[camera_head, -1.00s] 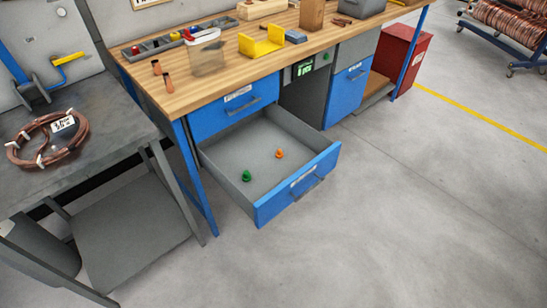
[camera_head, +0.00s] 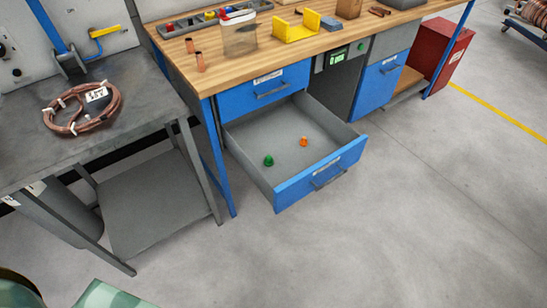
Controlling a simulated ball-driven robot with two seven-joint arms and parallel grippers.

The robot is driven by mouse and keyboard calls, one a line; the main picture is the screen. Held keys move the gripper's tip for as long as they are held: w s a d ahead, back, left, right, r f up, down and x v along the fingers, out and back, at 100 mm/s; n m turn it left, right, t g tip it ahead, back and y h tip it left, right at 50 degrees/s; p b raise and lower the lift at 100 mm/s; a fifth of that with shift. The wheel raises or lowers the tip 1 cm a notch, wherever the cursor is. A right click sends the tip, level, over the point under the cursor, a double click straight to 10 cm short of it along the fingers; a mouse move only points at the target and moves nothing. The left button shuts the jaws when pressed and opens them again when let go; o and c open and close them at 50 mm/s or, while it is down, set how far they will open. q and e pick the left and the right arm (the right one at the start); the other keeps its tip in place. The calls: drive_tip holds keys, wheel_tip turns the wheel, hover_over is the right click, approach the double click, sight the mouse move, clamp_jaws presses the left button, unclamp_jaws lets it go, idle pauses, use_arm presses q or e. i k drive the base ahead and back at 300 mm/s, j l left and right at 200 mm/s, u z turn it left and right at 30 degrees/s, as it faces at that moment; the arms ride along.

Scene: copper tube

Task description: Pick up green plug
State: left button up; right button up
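A small green plug (camera_head: 268,160) sits on the floor of the open lower drawer (camera_head: 322,177) of the blue workbench, toward its left side. A small orange plug (camera_head: 304,142) sits to its right and a little farther back in the same drawer. The drawer is pulled out and nothing covers either plug. Neither of my grippers is in view. Pale green parts, apparently mine, show at the bottom left edge, well away from the drawer.
A grey metal table (camera_head: 120,117) with a copper tube coil (camera_head: 83,108) stands left of the workbench. The wooden worktop (camera_head: 300,47) carries a clear container (camera_head: 240,38) and a yellow holder (camera_head: 296,27). The floor (camera_head: 370,240) before the drawer is clear.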

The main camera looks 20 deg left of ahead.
sight(269, 162)
drive_tip(key=i+u, duration=0.1)
drive_tip(key=u, duration=0.65)
drive_tip(key=i+l+u, duration=0.3)
drive_tip(key=l+u, duration=0.3)
drive_tip(key=i+l+u, duration=0.1)
drive_tip(key=l+u, duration=0.2)
drive_tip(key=l, duration=0.25)
